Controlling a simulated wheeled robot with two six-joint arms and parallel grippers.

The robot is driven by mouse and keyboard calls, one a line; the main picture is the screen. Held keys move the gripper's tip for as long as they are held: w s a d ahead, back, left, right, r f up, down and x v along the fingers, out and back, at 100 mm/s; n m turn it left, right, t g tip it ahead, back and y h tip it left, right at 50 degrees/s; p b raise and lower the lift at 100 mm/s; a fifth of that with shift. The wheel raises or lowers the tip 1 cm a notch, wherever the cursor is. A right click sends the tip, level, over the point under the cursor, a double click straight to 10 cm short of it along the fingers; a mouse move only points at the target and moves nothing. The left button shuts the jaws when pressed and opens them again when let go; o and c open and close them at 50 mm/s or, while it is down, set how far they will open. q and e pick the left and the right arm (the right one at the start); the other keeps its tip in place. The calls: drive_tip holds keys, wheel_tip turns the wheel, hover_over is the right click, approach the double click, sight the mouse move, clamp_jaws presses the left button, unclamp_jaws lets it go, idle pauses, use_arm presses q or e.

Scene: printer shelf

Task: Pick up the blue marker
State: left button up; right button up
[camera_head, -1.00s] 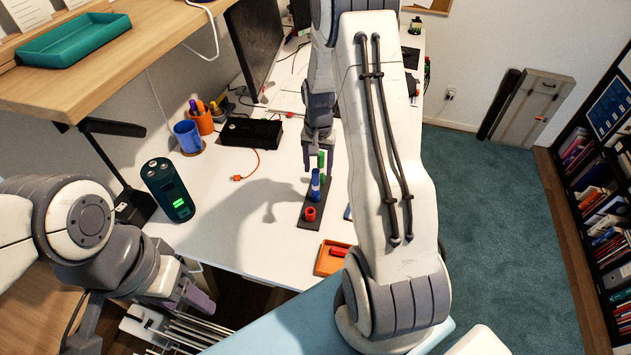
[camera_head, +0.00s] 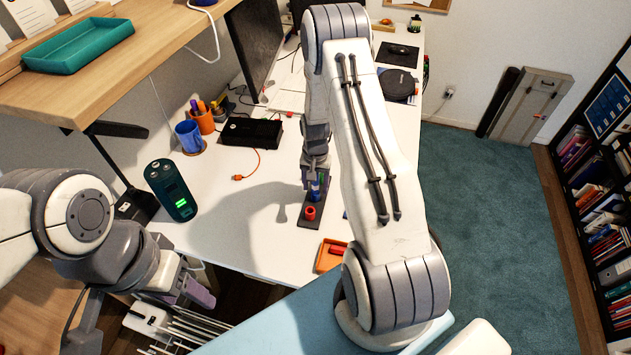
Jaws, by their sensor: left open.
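A small upright blue item (camera_head: 316,195), which looks like the blue marker, stands on a dark narrow tray (camera_head: 309,222) on the white desk. A short red item (camera_head: 310,212) stands in front of it on the same tray. My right gripper (camera_head: 315,182) is lowered at the blue item's top and hides its upper part. I cannot tell whether its fingers are closed on it. My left gripper (camera_head: 197,293) is open and empty at lower left, below the front edge of the desk and far from the tray.
An orange tray (camera_head: 324,262) is near the front edge. The desk's middle is clear.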

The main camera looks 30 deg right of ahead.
sight(318, 192)
clamp_jaws()
drive_tip(key=shift+r, duration=0.5)
drive_tip(key=r, duration=0.1)
drive_tip(key=r+b, duration=0.1)
drive_tip(key=r, duration=0.1)
drive_tip(key=shift+s+d+r, duration=0.25)
drive_tip(key=shift+d, duration=0.05)
drive_tip(key=s+d+r+p, duration=0.2)
drive_tip(key=s+d+r, duration=0.4)
drive_tip(key=s+r, duration=0.3)
drive_tip(key=shift+r, duration=1.3)
